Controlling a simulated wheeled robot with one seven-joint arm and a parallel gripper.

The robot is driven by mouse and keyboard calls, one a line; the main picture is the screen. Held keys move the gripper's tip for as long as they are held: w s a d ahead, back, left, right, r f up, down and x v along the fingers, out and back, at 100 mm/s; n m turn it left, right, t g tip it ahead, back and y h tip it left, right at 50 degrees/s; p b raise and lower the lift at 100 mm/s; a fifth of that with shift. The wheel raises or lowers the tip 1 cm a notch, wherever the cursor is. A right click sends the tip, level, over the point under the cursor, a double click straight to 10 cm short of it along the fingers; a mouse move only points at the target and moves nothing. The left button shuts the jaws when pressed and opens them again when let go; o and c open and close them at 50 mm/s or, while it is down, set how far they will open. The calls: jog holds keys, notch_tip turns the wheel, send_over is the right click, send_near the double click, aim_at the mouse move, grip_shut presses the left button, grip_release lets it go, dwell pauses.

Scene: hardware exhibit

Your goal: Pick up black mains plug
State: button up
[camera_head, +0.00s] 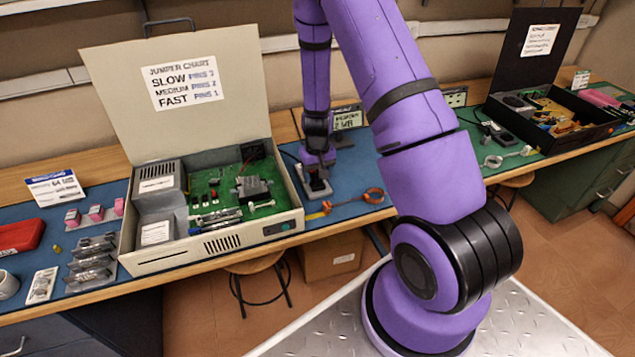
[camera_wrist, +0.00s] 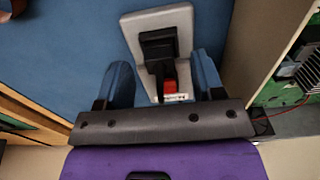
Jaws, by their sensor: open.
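The black mains plug (camera_wrist: 158,45) sits on a light grey plate-like block (camera_wrist: 180,14) in the wrist view, with a narrower black part running down from it. A red piece and a small white label show below the plug on the block. My gripper (camera_wrist: 161,66) is open, its two blue fingers on either side of the block's lower part, with the plug just beyond and between the fingertips. I cannot tell whether the fingers touch the block. In the head view my gripper (camera_head: 318,172) is low over the grey block (camera_head: 320,190) on the blue mat; the plug is mostly hidden there.
The open beige case (camera_head: 215,246) with a green circuit board stands close left of my gripper. An orange ring-ended item (camera_head: 373,195) lies to the right on the mat. A display sign (camera_head: 347,119) stands behind. A black case (camera_head: 585,118) is at far right.

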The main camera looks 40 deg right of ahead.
jog(key=shift+f, duration=0.55)
jog(key=c, duration=0.8)
jog(key=shift+r, duration=0.2)
